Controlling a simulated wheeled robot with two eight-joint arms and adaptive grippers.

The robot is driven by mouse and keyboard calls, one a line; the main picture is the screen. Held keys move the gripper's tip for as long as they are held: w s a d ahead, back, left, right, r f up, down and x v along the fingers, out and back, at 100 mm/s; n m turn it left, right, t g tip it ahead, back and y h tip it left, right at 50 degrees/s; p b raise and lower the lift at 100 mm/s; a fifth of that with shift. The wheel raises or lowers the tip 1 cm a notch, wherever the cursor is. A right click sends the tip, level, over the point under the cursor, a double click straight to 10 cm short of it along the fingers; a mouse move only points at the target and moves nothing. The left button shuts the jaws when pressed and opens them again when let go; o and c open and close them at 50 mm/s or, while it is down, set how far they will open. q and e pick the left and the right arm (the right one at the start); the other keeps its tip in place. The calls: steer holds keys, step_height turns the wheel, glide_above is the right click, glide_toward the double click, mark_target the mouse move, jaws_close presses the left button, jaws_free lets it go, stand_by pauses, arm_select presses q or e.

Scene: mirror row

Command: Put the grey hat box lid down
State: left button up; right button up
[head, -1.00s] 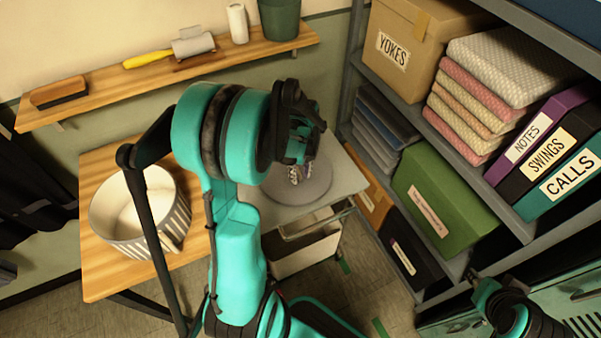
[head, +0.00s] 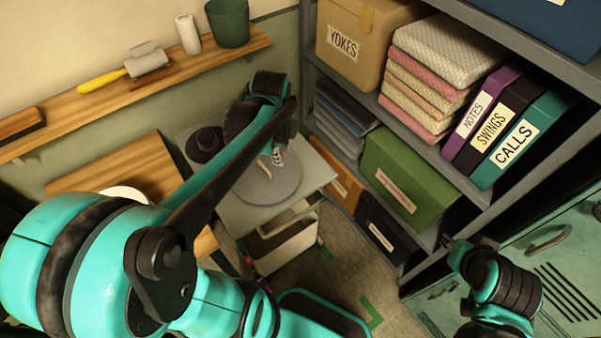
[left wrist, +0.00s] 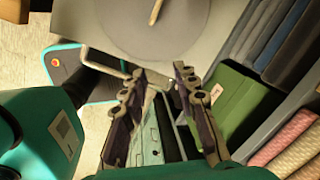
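The grey hat box lid (head: 262,188) is a flat round disc that appears to lie flat on the grey top of a small cart (head: 312,178). It also shows at the top of the left wrist view (left wrist: 185,28), with a tan loop or tab on it. My left gripper (head: 277,157) is over the far part of the lid in the head view. In the left wrist view its fingers (left wrist: 168,100) are apart with nothing between them, and the lid is beyond them. My right gripper (head: 452,244) is away at the lower right; its fingers are too small to judge.
A dark hat-like object (head: 206,143) sits at the cart's back left. A wooden table (head: 135,165) holds a white round box (head: 125,193), mostly hidden by my left arm. Grey shelving with a green box (head: 405,180) stands close right of the cart. A wall shelf (head: 110,108) runs behind.

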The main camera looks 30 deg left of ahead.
arm_select(q)
steer(key=s+d+r+n+t, duration=0.3)
steer(key=s+d+n+t, duration=0.2)
steer(key=d+n, duration=0.6)
steer(key=shift+s+n+t+h, duration=0.3)
steer(key=shift+s+n, duration=0.5)
steer(key=shift+n, duration=1.7)
steer(key=shift+f+b, duration=0.7)
